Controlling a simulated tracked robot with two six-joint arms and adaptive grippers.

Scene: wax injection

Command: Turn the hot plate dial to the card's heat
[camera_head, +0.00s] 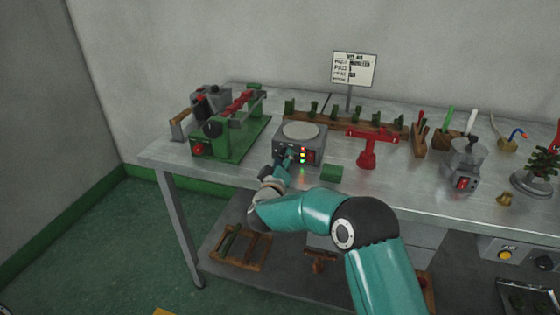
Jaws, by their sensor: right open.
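The hot plate (316,143) is a grey box with a pale round top, standing near the front of the metal bench. Small lit lamps (302,155) and a red switch show on its front face. My right gripper (287,153) is at the left part of that front face, where it covers the dial. Its jaws are open; whether they touch the dial I cannot tell. The card (354,69) is a white sign on a post behind the bench items, with dark lettering too small to read. My left gripper is not in view.
A green and red clamp machine (236,142) stands left of the hot plate. A red stand (367,155) and a green block (332,172) are to its right. A wooden rack (345,122) with green pieces lies behind. A grey pot (465,160) stands further right.

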